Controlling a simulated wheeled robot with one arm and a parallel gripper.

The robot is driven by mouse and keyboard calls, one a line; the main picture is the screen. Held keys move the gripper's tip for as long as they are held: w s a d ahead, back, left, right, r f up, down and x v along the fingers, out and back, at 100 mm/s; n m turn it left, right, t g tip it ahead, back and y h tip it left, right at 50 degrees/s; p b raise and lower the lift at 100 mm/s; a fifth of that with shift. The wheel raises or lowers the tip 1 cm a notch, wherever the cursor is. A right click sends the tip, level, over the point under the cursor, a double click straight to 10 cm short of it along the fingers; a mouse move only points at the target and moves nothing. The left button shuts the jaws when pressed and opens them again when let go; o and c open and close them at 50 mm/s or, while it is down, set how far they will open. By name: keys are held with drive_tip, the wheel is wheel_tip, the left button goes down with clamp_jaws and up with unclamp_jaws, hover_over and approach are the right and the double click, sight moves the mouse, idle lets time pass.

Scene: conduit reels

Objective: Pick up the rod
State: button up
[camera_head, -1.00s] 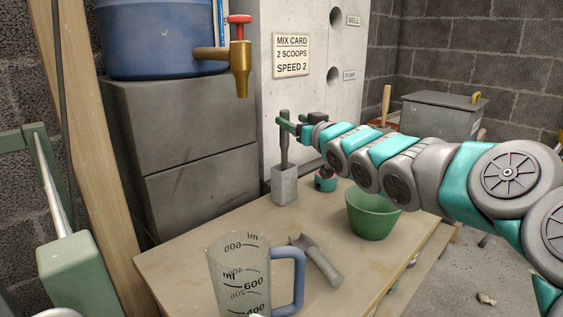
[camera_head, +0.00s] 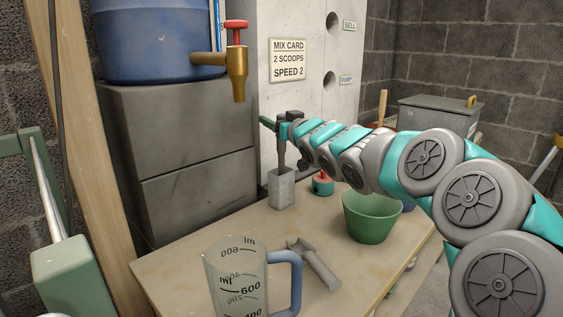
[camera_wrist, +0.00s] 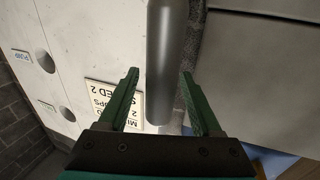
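The rod (camera_head: 281,152) is grey and stands upright in a square grey block (camera_head: 281,188) on the wooden table, by the white panel. My gripper (camera_head: 271,124) is at the rod's upper part, above the block, and hides its top in the head view. In the wrist view, the rod (camera_wrist: 163,60) runs between the two green fingers of my gripper (camera_wrist: 159,76). The fingers are apart. A gap shows on the left of the rod; the right finger is close to it, and I cannot tell whether they touch.
A green bowl (camera_head: 371,222), a red-topped teal item (camera_head: 322,183), a scoop (camera_head: 314,262) and a measuring jug (camera_head: 238,285) are on the table (camera_head: 190,250). Grey blocks (camera_head: 190,160) carrying a blue barrel (camera_head: 150,40) with a tap (camera_head: 236,70) stand left of the rod.

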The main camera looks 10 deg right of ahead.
clamp_jaws()
idle(0.3)
idle(0.9)
